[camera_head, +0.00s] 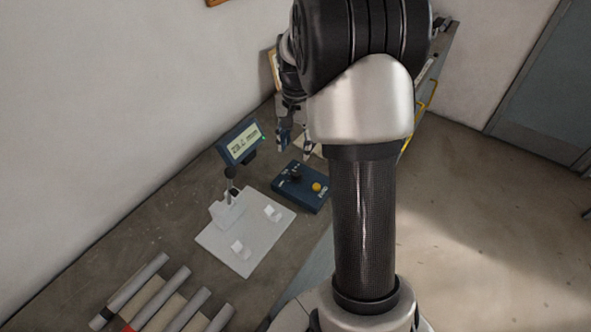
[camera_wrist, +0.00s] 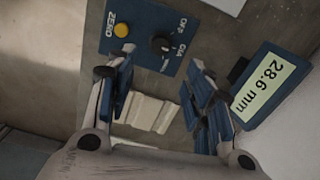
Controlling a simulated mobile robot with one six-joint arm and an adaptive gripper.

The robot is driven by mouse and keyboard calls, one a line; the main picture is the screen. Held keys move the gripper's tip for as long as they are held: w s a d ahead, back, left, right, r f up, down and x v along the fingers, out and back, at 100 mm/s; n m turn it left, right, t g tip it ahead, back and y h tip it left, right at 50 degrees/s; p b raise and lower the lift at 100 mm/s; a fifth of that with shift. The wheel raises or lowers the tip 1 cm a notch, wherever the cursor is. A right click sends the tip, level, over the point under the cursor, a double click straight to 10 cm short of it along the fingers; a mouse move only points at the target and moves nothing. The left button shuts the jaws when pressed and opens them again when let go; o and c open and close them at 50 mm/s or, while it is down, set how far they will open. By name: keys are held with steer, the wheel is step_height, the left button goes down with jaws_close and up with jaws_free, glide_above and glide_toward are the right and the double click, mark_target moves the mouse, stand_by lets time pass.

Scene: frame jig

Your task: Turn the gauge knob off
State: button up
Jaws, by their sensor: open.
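The blue gauge box (camera_head: 305,196) lies on the bench in the head view. Its black knob (camera_head: 295,175) and yellow button (camera_head: 317,187) are on top. My gripper (camera_head: 295,146) is above and behind the box in the head view. In the wrist view my gripper (camera_wrist: 162,78) has its fingers wide apart, empty, with the knob beyond the fingertips.
A lit display (camera_wrist: 268,86) reads 28.6 mm; it stands on the bench in the head view (camera_head: 242,143). A pale plate (camera_head: 232,222) with small white blocks lies left of the box. Grey bars (camera_head: 150,290) lie at the front left. A pale ridged object (camera_wrist: 150,113) shows between my fingers.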

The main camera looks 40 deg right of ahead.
mark_target(296, 172)
step_height(296, 172, down, 10)
steer(key=shift+f+b, duration=0.2)
steer(key=shift+b, duration=1)
steer(key=c, duration=1.1)
